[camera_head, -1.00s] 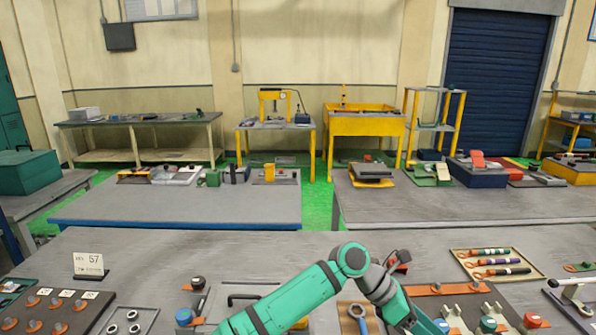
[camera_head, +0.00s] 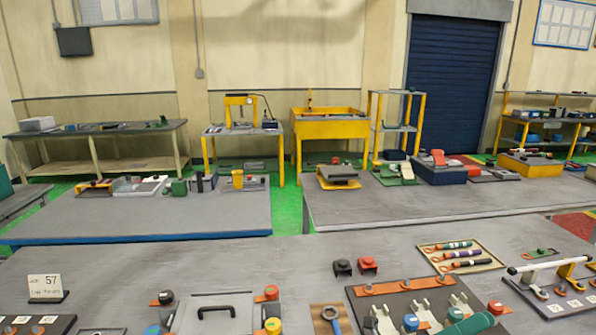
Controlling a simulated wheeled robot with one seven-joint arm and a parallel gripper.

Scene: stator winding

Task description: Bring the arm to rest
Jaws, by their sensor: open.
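My gripper is out of the picture. A teal rounded part (camera_head: 466,325) shows at the bottom edge, right of the middle; it looks like a piece of my arm, but I cannot be sure. The grey near worktable (camera_head: 200,262) spans the bottom of the view. No part of my arm stands over the middle of this table.
On the near table are a number card (camera_head: 45,289), a plate with a black handle (camera_head: 216,310), black and red knobs (camera_head: 368,264), a tray of coloured tools (camera_head: 461,256) and a rack with a white bar (camera_head: 548,264). Bare tabletop lies behind them.

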